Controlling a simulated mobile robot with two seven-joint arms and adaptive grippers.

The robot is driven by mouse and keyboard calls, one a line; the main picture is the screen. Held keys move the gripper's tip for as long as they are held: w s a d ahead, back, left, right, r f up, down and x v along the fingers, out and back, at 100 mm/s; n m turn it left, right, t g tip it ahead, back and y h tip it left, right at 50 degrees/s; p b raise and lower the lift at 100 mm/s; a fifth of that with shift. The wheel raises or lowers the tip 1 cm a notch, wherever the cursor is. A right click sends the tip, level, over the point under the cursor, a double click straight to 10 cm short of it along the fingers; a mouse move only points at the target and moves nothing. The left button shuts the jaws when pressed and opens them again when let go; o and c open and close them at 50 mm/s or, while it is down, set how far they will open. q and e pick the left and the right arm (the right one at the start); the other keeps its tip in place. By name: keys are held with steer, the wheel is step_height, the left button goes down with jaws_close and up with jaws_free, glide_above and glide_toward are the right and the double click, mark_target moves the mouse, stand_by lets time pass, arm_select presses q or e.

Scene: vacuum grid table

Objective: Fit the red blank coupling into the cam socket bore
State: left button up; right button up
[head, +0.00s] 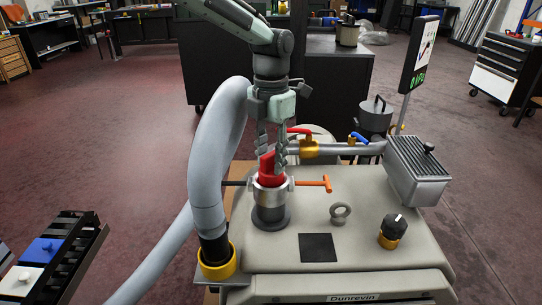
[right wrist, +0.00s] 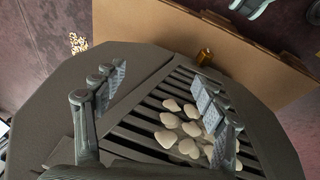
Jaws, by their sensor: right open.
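The red blank coupling (head: 269,171) stands upright at the mouth of the silver cam socket (head: 270,192), its lower part hidden by the collar. I cannot tell how deep it sits. My left gripper (head: 272,151) points down from above, with its fingers on either side of the coupling's upper part, closed on it. The socket stands on a dark round base on the grey machine top. An orange T-handle (head: 316,183) sticks out to its right and a dark rod to its left. My right gripper (right wrist: 160,105) shows only in the right wrist view, open and empty.
A thick grey hose (head: 216,150) arches close on the left into a yellow collar (head: 219,265). A pipe with a red lever (head: 300,131) and a blue lever runs behind. A ring (head: 341,212) and black knob (head: 394,228) stand right. Pale pebbles (right wrist: 178,128) lie on a slotted grille under the right gripper.

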arm_select(q)
step_height(320, 180, up, 12)
arm_select(e)
steer(key=shift+a+f, duration=0.2)
steer(key=shift+f, duration=0.2)
steer(key=shift+d, duration=0.1)
